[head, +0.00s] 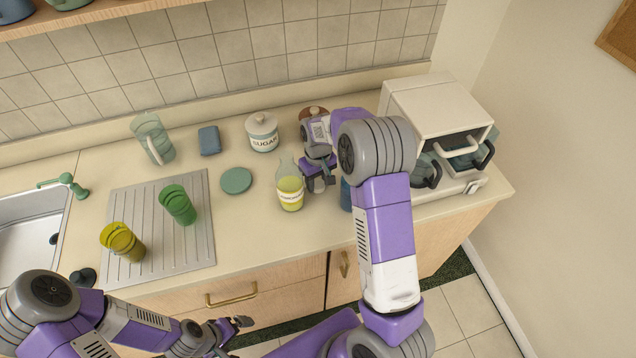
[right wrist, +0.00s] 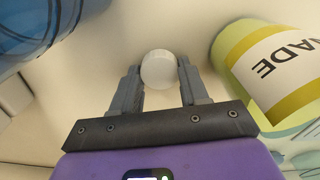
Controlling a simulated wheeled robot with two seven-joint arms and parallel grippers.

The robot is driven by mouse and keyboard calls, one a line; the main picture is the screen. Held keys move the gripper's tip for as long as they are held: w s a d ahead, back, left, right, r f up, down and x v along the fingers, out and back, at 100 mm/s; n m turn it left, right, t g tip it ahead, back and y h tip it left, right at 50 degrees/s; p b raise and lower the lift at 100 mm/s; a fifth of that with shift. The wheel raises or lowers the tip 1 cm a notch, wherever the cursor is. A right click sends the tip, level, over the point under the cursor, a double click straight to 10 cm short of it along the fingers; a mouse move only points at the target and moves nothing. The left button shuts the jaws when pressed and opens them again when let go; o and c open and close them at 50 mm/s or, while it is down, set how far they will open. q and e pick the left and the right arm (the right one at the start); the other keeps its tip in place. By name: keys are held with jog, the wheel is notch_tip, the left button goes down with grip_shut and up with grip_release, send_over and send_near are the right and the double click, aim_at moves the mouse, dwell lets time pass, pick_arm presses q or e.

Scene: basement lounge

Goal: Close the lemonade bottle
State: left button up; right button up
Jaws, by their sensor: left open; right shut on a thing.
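The lemonade bottle (head: 290,186) stands upright on the counter, with yellow liquid and a white label; its neck shows no cap. Its labelled side also shows at the right of the right wrist view (right wrist: 270,62). My right gripper (head: 318,184) is just right of the bottle, low over the counter. In the right wrist view its fingers are shut on a round white cap (right wrist: 158,69). My left gripper (head: 240,323) is open and empty in front of the counter's front edge, well away from the bottle.
A blue object (head: 345,194) stands right of my right gripper, partly hidden by my arm. Sugar jar (head: 262,134), green disc (head: 236,181), blue block (head: 209,140) and pitcher (head: 153,138) are behind and left. Cups (head: 178,205) stand on the drainboard (head: 165,250). A white appliance (head: 435,105) is right.

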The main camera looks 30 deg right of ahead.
aim_at(318, 183)
notch_tip(318, 183, up, 10)
jog(key=shift+p, duration=0.7)
